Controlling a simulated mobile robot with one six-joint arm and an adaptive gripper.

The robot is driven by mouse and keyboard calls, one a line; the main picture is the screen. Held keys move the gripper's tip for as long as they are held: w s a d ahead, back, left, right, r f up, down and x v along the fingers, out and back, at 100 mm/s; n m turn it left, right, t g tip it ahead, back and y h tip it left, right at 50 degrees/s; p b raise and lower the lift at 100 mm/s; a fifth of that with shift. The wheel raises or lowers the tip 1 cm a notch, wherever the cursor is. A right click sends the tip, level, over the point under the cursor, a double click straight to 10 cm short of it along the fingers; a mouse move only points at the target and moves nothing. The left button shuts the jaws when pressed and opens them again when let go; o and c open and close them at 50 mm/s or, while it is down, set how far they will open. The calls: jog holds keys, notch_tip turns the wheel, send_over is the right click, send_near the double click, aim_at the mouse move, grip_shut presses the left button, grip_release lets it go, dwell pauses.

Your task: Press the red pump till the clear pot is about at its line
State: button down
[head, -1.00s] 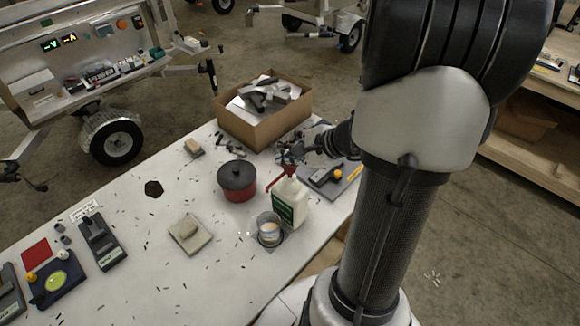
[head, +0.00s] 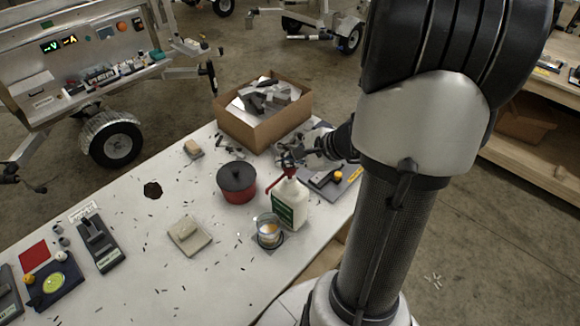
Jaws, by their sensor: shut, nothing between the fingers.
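The red pump (head: 287,174) sits on top of a white bottle with a green label (head: 290,205). Its spout points left and down, towards the clear pot. The clear pot (head: 268,229) stands on a small dark pad (head: 265,246) in front of the bottle. Pale orange contents show inside it; its line and exact level are too small to make out. My gripper (head: 289,160) is shut and empty, right at the top of the pump head. It appears to touch the head, but the contact is too small to be sure.
A red pot with a dark lid (head: 237,181) stands close left of the bottle. An open cardboard box (head: 262,130) is behind it. A grey tray with a yellow knob (head: 345,185) lies right of the bottle. Small dark scraps litter the white table (head: 135,235).

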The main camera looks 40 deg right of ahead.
aim_at(289, 170)
jog(key=shift+f+b, duration=0.65)
jog(key=shift+f, duration=0.05)
dwell(0.5)
jog(key=shift+r, duration=0.15)
jog(key=shift+r+p, duration=1.15)
jog(key=shift+r, duration=0.2)
notch_tip(289, 170, up, 5)
jog(key=p, duration=0.3)
jog(key=shift+p, duration=0.4)
